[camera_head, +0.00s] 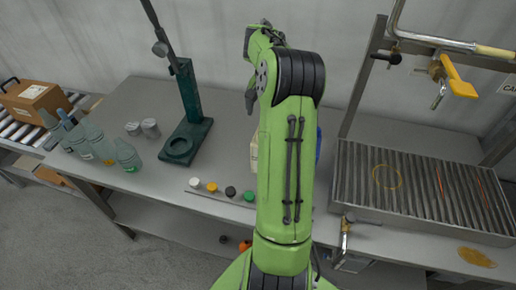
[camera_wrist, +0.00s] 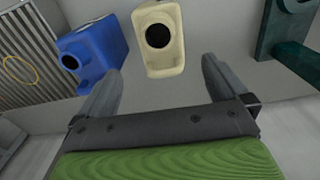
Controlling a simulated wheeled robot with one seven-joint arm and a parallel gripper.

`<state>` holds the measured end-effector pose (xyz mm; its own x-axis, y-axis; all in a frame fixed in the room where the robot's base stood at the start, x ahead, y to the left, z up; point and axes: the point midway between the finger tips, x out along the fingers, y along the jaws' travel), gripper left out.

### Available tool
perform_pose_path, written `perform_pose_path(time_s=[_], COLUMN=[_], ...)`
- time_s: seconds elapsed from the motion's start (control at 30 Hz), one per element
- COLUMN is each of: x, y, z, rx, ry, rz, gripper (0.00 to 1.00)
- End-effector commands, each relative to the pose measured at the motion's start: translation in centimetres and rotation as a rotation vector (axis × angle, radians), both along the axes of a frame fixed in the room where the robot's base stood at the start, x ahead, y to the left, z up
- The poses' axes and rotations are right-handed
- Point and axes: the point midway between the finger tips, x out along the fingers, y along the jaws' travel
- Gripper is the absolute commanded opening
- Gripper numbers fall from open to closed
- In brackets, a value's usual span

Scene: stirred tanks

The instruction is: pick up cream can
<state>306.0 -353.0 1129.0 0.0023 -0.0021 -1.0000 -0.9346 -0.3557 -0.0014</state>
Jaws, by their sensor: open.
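The cream can (camera_wrist: 160,58) stands on the bench in the wrist view, with its dark round opening toward the camera. It lies ahead of my gripper (camera_wrist: 160,82), a little beyond the gap between the two grey fingers. The fingers are spread with nothing between them, and no contact with the can shows. In the head view only a sliver of the cream can (camera_head: 254,152) shows at the left edge of my green arm, which hides the rest.
A blue can (camera_wrist: 92,52) stands left of the cream can in the wrist view, close to the left finger. A dark green stand (camera_head: 186,140), several bottles (camera_head: 92,140) and a row of caps (camera_head: 212,188) are to the left. A ribbed tray (camera_head: 420,190) is right.

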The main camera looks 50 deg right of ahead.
Motion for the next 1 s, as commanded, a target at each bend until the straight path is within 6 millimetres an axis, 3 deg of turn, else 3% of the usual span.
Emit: perform_pose_path(time_s=[0.03,0.2,0.37,0.6,0.87,1.0], x=[-0.1,-0.1,0.0,0.0,0.0,0.0], y=[0.0,0.1,0.1,0.5,0.4,0.4], z=[-1.8,-5.7,-7.4,-11.6,-12.1,-12.1], rx=[0.005,0.004,0.002,0.003,0.0,-0.001], ry=[0.002,0.003,0.002,0.001,0.001,0.001], rz=[-0.001,0.0,0.0,0.002,0.001,0.002], gripper=[1.0,1.0,1.0,1.0,1.0,0.8])
